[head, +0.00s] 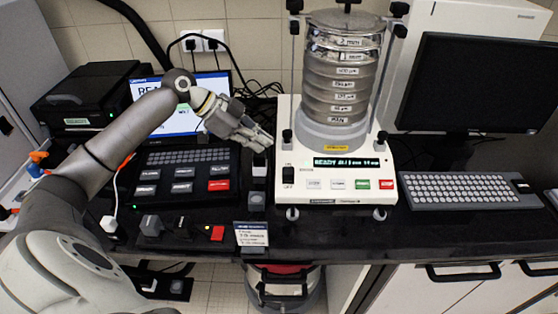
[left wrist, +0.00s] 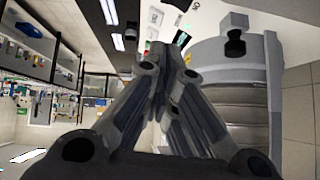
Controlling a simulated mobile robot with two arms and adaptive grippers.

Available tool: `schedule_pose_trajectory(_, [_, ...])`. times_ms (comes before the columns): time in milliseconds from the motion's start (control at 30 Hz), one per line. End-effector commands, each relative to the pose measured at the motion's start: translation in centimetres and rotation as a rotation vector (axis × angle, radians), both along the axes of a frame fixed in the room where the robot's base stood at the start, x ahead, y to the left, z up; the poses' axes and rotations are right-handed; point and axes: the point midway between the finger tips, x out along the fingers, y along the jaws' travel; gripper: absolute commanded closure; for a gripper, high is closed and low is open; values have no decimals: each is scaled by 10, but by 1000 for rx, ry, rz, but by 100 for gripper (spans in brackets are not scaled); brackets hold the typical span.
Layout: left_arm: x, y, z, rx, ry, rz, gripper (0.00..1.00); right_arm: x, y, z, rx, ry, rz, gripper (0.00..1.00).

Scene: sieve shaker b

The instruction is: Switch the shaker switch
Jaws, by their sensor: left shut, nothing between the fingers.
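The sieve shaker (head: 334,160) stands on the black bench, with a stack of labelled metal sieves (head: 338,85) clamped on its white base. Its lit green display begins with READY. The black rocker switch (head: 288,174) is at the left of the base's front panel, beside a row of buttons. My left gripper (head: 268,140) is shut and empty, just left of the shaker, above and behind the switch and apart from it. In the left wrist view the shut fingers (left wrist: 172,75) show beside the sieve stack (left wrist: 235,95). My right gripper is not in view.
A control panel (head: 187,172) with a screen behind it stands left of the shaker. A keyboard (head: 465,190) and dark monitor (head: 475,84) are at right. Small blocks and a sign (head: 251,234) are near the front edge. A black printer-like box (head: 92,97) stands far left.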

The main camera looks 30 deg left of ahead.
Motion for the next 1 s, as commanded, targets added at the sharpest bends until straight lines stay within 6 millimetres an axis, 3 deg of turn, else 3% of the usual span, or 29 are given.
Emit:
schedule_pose_trajectory(167, [10,-14,-13,-4,3,-2,100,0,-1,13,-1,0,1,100])
schedule_pose_trajectory(533, [43,-59,-66,-4,1,-2,100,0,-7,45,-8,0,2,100])
schedule_pose_trajectory(700, [44,-54,-94,-2,4,1,100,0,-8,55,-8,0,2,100])
schedule_pose_trajectory(1000, [45,-53,-109,0,1,1,100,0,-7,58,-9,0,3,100])
